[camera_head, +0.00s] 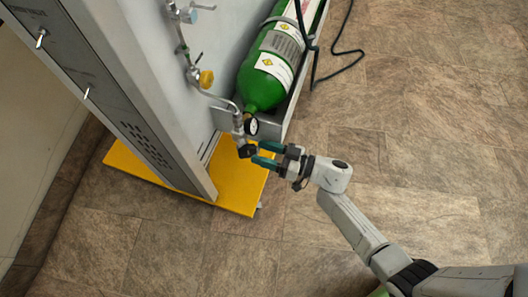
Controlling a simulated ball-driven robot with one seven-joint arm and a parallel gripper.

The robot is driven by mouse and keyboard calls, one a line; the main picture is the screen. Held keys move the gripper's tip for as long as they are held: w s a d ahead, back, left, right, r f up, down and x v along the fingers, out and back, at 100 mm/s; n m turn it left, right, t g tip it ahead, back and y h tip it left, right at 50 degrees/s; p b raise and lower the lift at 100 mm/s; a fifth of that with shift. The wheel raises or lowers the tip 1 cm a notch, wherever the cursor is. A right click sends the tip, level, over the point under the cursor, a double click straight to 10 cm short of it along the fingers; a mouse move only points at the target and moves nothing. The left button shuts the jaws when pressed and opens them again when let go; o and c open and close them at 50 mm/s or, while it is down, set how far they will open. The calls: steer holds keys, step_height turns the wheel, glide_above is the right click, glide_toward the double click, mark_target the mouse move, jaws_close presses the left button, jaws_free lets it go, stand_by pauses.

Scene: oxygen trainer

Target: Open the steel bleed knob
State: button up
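My gripper (259,153) reaches in from the right, and its two teal fingers are apart with an empty gap between them. The fingertips are right beside a dark knob (246,151) at the lower end of the valve fitting, below the round gauge (251,127). I cannot tell whether they touch it. Higher on the pipe are a yellow knob (206,78) and a fitting with a pale blue handle (203,8). A grey metal fitting (188,15) sits beside that handle. I cannot tell for certain which of these is the steel bleed knob.
The green cylinder (262,84) lies strapped in a grey holder beside the grey panel cabinet (150,70). A yellow base plate (235,190) is under the cabinet. A black hose (340,50) runs at the top. The tiled floor to the right is clear.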

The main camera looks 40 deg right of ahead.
steer(key=shift+w+a, duration=0.1)
steer(key=shift+w, duration=0.05)
jaws_close()
stand_by(0.5)
